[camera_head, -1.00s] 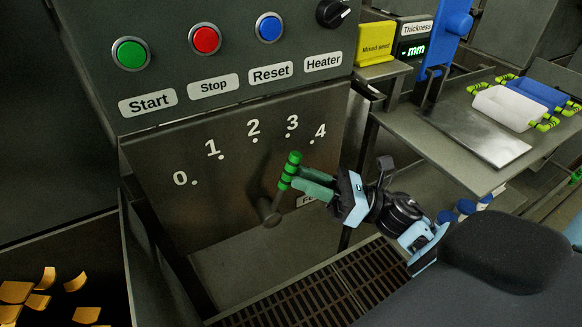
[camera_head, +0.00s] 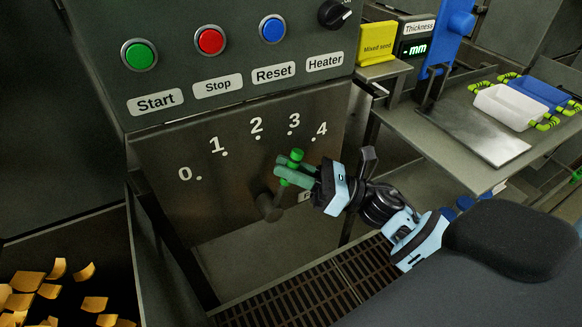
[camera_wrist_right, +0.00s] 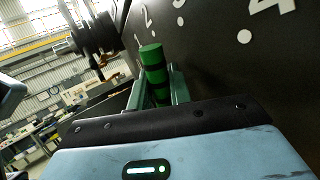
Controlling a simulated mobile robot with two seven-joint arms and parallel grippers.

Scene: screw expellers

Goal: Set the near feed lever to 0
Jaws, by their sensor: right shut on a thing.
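The near feed lever has a green handle (camera_head: 296,156) with dark bands and a dark round pivot (camera_head: 268,207) on the grey sloped panel. From its pivot it slants up and right, appearing to point between the 3 and 4 marks. My right gripper (camera_head: 288,173) is shut on the handle, its green fingers on either side just below the handle's top. In the right wrist view the handle (camera_wrist_right: 155,72) stands between the two fingers (camera_wrist_right: 155,95). The 0 mark (camera_head: 185,174) is at the scale's left end. My left gripper is out of view.
Start (camera_head: 139,54), Stop (camera_head: 211,41) and Reset (camera_head: 273,30) buttons and a Heater knob (camera_head: 334,13) sit above the scale. A side table (camera_head: 440,150) stands at the right. A bin with yellow pieces (camera_head: 60,285) is at lower left. The panel left of the lever is clear.

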